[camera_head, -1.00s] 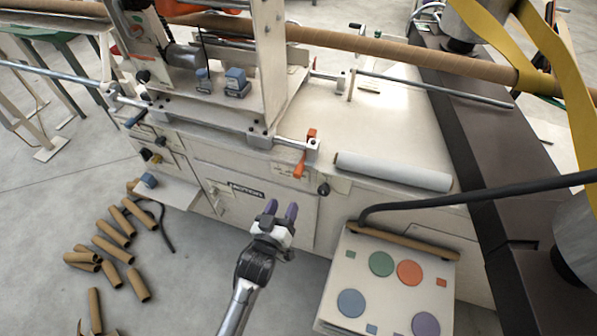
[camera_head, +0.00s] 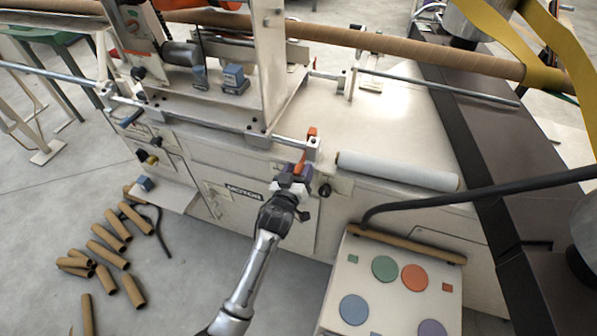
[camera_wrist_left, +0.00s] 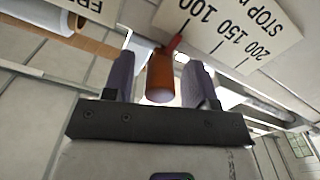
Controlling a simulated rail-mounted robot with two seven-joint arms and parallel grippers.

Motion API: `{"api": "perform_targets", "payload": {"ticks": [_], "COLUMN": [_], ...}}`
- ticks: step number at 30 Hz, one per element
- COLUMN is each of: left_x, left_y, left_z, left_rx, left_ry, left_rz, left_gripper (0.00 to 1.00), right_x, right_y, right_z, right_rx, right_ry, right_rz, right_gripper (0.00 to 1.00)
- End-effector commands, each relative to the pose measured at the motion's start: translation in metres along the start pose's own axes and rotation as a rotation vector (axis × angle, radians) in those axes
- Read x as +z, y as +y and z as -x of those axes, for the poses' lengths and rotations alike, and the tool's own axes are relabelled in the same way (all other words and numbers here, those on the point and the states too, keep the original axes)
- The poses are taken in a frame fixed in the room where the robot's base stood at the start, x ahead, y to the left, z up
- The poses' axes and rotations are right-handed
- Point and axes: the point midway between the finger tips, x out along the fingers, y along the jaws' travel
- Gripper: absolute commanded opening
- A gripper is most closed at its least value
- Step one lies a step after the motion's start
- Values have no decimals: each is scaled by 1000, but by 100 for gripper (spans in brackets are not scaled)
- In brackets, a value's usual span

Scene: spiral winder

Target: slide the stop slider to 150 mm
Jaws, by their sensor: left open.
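The stop slider shows in the left wrist view as an orange cylindrical handle (camera_wrist_left: 160,75) with a red pointer (camera_wrist_left: 174,43). The pointer's tip is near the 100 mark on a white scale plate (camera_wrist_left: 235,30) that also reads 150, 200 and STOP. In the head view the slider's orange handle (camera_head: 300,163) hangs below the rail's end block, partly hidden by my gripper. My left gripper (camera_head: 290,178) is open; in the left wrist view its fingers (camera_wrist_left: 158,85) stand on either side of the handle, not visibly closed on it. My right gripper is not in view.
A white roll (camera_head: 397,171) lies on the machine top right of the slider. Cardboard tubes (camera_head: 105,245) lie on the floor at left.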

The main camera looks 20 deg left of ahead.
Motion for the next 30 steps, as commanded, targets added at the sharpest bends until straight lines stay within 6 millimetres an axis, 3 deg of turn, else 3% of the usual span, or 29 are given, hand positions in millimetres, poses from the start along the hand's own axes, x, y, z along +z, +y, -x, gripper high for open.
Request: {"api": "perform_targets", "payload": {"ticks": [8,24,30], "left_x": [0,0,0], "left_y": [0,0,0], "left_z": [-1,0,0], "left_rx": [0,0,0], "left_ry": [0,0,0], "left_rz": [0,0,0], "left_gripper": [52,0,0], "right_x": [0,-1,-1], "right_y": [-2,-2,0], "right_z": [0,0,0], "right_rx": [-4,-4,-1], "right_ry": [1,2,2], "right_rz": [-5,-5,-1], "right_gripper": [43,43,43]}}
